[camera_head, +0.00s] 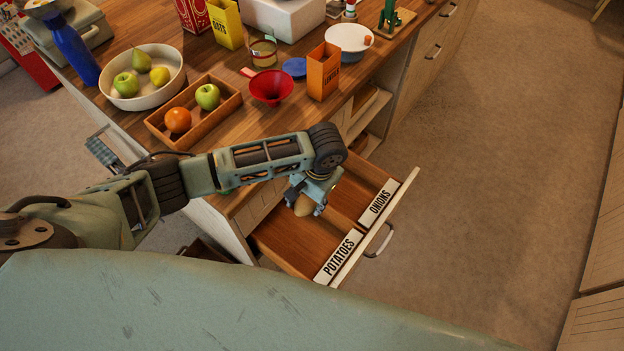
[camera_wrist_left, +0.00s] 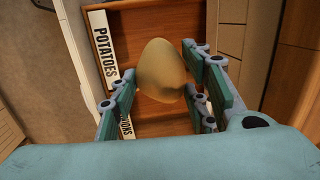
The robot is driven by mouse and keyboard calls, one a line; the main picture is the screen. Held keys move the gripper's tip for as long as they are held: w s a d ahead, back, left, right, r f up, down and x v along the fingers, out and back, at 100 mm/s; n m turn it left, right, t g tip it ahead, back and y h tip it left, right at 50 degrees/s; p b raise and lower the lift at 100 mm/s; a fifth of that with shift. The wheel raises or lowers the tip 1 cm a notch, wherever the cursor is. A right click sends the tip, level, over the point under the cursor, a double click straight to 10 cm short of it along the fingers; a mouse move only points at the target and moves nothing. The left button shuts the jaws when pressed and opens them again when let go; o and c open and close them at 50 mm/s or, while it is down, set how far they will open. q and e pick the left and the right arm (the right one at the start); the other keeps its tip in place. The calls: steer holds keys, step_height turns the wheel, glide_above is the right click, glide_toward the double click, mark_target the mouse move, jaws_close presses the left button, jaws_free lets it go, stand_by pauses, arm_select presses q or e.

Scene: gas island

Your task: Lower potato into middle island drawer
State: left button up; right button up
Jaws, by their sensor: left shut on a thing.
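The potato (camera_head: 303,206) is brown and smooth and is held between the fingers of my left gripper (camera_head: 314,194). In the left wrist view the potato (camera_wrist_left: 163,70) sits between the fingertips of the gripper (camera_wrist_left: 160,92). The open island drawer (camera_head: 290,236) has a divider and two compartments, one labelled POTATOES (camera_head: 339,257) and one labelled ONIONS (camera_head: 378,201). The potato is over the drawer, near the divider and the POTATOES side; its exact height above the drawer floor is hard to tell. My right gripper is not in view.
The wooden countertop (camera_head: 215,65) holds a white fruit bowl (camera_head: 145,95), a wooden tray (camera_head: 163,140) with an orange and a green apple, a red funnel (camera_head: 271,88) and an orange box (camera_head: 323,72). The drawer handle (camera_head: 383,243) sticks out over clear floor.

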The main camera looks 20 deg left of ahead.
arm_select(q)
steer(key=p, duration=0.1)
steer(key=w+r+p, duration=0.1)
steer(key=shift+d+r+m+p, duration=0.3)
steer(key=shift+d+m+p, duration=0.05)
steer(key=shift+m+p, duration=0.05)
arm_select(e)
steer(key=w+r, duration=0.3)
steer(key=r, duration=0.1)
arm_select(q)
steer(key=shift+f+b, duration=0.35)
step_height(320, 180, down, 10)
steer(key=b, duration=1.1)
steer(key=shift+r, duration=0.25)
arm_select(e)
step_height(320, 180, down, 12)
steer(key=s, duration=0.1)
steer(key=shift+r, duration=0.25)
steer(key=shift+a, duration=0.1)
arm_select(q)
steer(key=shift+f+b, duration=2.6)
steer(key=shift+f, duration=2.2)
steer(key=shift+c, duration=0.2)
step_height(320, 180, down, 10)
steer(key=b, duration=0.6)
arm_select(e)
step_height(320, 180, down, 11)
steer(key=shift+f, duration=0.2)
